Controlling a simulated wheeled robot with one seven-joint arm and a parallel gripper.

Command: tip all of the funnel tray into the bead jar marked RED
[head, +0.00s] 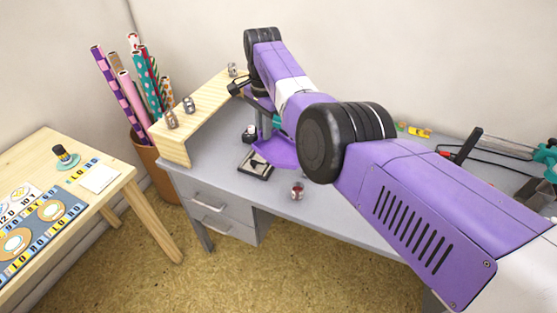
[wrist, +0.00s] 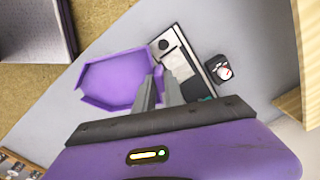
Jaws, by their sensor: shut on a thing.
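The purple funnel tray (wrist: 115,80) lies flat under my wrist camera. It also shows in the head view (head: 283,155), partly behind my arm. My gripper (wrist: 160,86) is shut on the tray's right edge in the wrist view. I see no beads on the visible tray floor, but part of it is hidden. I cannot tell whether the tray touches the desk. A small jar with red contents (head: 297,190) stands upright on the desk, right of and nearer than the tray. Any marking on it is too small to read.
Several small jars, one at the front (head: 172,120), stand on a wooden shelf (head: 215,102) at the left. A dark flat case (head: 256,165) lies beside the tray. A side table (head: 117,181) stands left. The desk (head: 231,184) has clear room near its front edge.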

